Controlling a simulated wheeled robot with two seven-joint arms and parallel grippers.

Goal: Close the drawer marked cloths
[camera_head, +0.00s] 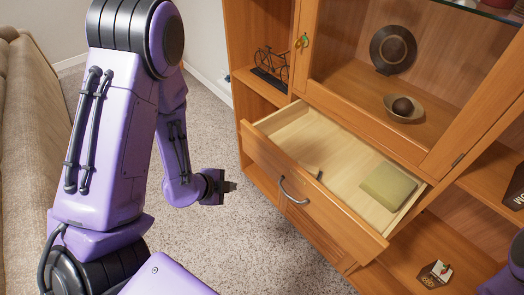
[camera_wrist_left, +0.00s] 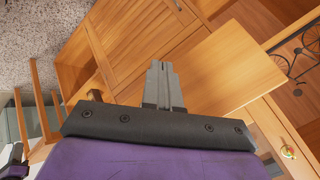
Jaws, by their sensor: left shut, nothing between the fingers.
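The wooden drawer (camera_head: 318,206) stands pulled out of the cabinet in the head view, with a metal bar handle (camera_head: 294,191) on its front. I see no readable label on the drawer. My left gripper (camera_head: 232,186) is shut and empty, just left of the drawer front and apart from it. In the left wrist view the shut fingers (camera_wrist_left: 163,84) point toward wooden cabinet panels. My right gripper is not in view.
The cabinet (camera_head: 262,90) holds a bicycle model (camera_head: 271,66), a dark plate (camera_head: 393,48) and a bowl with a ball (camera_head: 403,107). A beige sofa (camera_head: 30,140) stands at the left. Carpet (camera_head: 215,235) lies clear between sofa and cabinet.

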